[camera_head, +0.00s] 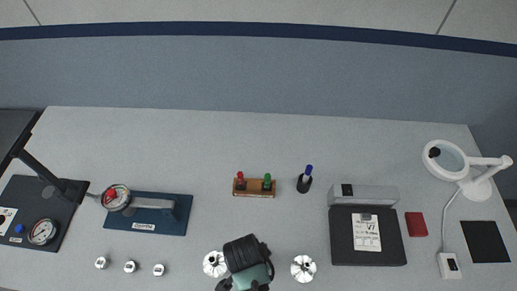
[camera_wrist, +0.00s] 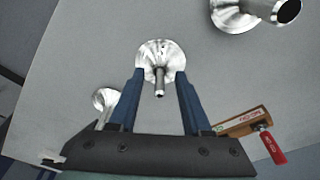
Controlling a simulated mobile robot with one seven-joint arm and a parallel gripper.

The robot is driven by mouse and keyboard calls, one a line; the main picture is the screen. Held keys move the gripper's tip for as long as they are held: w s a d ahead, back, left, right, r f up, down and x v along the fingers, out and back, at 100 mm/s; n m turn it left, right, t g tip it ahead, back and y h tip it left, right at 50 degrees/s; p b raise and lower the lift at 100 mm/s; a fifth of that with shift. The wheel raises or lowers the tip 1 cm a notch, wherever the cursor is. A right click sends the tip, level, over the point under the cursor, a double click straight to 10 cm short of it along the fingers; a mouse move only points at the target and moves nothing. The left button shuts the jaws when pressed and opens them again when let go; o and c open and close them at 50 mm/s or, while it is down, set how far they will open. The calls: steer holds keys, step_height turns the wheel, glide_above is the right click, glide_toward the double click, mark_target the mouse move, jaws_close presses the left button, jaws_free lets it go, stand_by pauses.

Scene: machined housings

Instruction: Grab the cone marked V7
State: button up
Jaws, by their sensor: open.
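Shiny metal flanged cones stand on the grey table; I cannot read V7 on any of them. In the head view one cone (camera_head: 214,264) is left of my arm and another (camera_head: 303,268) is to its right. In the wrist view one cone (camera_wrist: 160,52) lies between the tips of my open gripper (camera_wrist: 160,78), its stem toward the camera. I cannot tell whether the fingers touch it. A smaller-looking cone (camera_wrist: 104,99) is at the left, partly behind a finger. A third cone (camera_wrist: 238,14) is cut off at the top right.
A wooden rack (camera_head: 254,188) with red and green items stands behind my arm. A blue gauge stand (camera_head: 150,213) and small labelled cylinders (camera_head: 130,267) are to the left.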

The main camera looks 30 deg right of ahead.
jaws_close()
stand_by(0.6)
